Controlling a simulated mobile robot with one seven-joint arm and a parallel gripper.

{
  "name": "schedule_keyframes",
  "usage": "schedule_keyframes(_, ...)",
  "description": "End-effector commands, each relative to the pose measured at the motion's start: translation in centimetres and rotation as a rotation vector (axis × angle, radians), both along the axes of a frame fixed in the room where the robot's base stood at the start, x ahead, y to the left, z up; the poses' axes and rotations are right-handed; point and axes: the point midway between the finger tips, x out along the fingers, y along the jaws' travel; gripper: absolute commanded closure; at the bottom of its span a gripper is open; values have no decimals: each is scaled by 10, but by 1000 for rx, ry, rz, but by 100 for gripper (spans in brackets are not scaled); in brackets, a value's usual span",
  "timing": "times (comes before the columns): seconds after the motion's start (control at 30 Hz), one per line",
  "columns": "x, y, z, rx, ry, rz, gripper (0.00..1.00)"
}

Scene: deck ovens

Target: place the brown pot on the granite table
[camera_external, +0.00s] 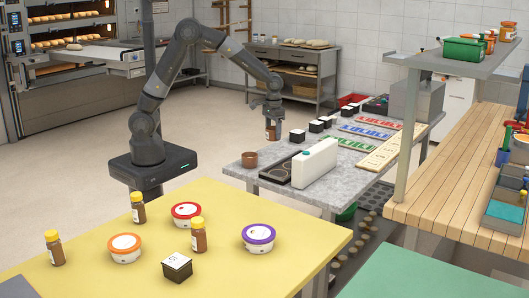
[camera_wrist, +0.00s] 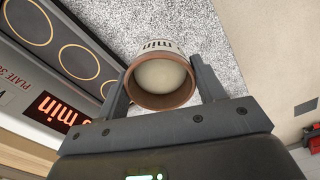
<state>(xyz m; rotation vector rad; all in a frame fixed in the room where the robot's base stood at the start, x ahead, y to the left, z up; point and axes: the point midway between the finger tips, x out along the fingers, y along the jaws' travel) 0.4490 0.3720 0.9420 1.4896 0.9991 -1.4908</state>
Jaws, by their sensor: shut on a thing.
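A brown pot (camera_wrist: 161,82) with a pale round inside and a white printed band is between the fingers of my gripper (camera_wrist: 162,92) in the wrist view. My gripper (camera_external: 271,120) is shut on it. In the external view the held pot (camera_external: 270,132) hangs upright below the gripper, near the far left edge of the granite table (camera_external: 237,170). Speckled granite shows beyond it in the wrist view (camera_wrist: 190,25). I cannot tell its exact height. Another small brown round vessel (camera_external: 249,159) stands on the table's left end.
On the granite table stand a white upright box (camera_external: 314,163), a dark plate with rings (camera_external: 279,168), black cubes with white tops (camera_external: 297,135) and coloured boards (camera_external: 366,132). Bare granite shows at the front left. A yellow table (camera_external: 90,225) with jars and tubs is nearer.

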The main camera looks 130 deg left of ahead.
Motion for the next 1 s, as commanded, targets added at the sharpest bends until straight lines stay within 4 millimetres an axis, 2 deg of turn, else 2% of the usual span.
schedule_keyframes(0.1,-7,28,-17,-1,0,4,65)
schedule_keyframes(0.3,-13,54,-33,0,-1,0,65)
schedule_keyframes(0.47,-14,58,-41,-1,-1,-2,65)
schedule_keyframes(0.73,-14,58,-75,0,0,-2,65)
schedule_keyframes(1.0,-14,58,-76,1,-1,-2,65)
